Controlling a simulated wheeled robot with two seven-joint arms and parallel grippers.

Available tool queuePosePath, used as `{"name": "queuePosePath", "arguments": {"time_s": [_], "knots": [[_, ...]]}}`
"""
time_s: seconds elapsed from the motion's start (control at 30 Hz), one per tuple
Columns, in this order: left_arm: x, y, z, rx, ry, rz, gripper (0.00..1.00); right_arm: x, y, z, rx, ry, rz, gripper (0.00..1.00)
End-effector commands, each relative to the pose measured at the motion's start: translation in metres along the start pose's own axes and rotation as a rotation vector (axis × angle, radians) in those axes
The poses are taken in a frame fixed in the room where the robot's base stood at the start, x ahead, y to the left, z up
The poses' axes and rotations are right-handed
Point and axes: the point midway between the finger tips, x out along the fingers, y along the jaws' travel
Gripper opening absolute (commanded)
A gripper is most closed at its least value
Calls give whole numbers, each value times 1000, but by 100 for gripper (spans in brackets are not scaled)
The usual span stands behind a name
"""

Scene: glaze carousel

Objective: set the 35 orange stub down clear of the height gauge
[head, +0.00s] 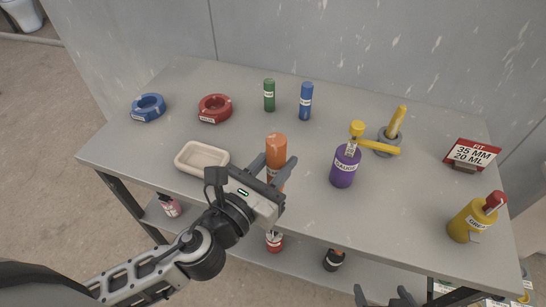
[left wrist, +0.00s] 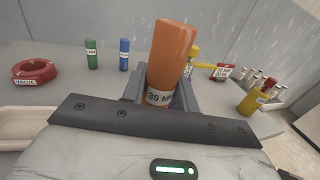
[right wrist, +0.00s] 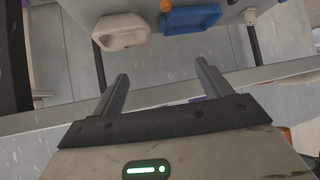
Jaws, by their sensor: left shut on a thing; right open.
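My left gripper (head: 274,172) is shut on the orange stub (head: 276,148), whose top stands above the fingers. In the left wrist view the stub (left wrist: 172,60) shows a "35 MM" label low down, partly cut off by the gripper. Its lower end is hidden, so I cannot tell whether it touches the table. My right gripper (head: 383,295) is open and empty at the bottom edge, low in front of the table.
On the grey table (head: 240,88) are a cream tray (head: 186,161), blue ring (head: 148,106), red ring (head: 214,107), green cylinder (head: 269,96), blue cylinder (head: 305,103), yellow stick (head: 397,121) in a grey ring, red sign (head: 471,154) and yellow bottle (head: 466,222). Bare table lies front right.

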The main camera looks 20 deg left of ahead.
Motion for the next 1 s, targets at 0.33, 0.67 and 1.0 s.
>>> {"name": "queuePosePath", "arguments": {"time_s": [0.33, 0.67, 1.0], "knots": [[54, 51, -57, -1, -1, 4, 3, 14, -2, 7, 2, 10, -7, 77], [68, 64, -77, -1, -1, 1, 3, 16, -9, -1, 5, 35, -23, 77], [72, 67, -112, -2, -1, 2, 3, 25, -9, 10, -2, 39, -32, 77]]}}
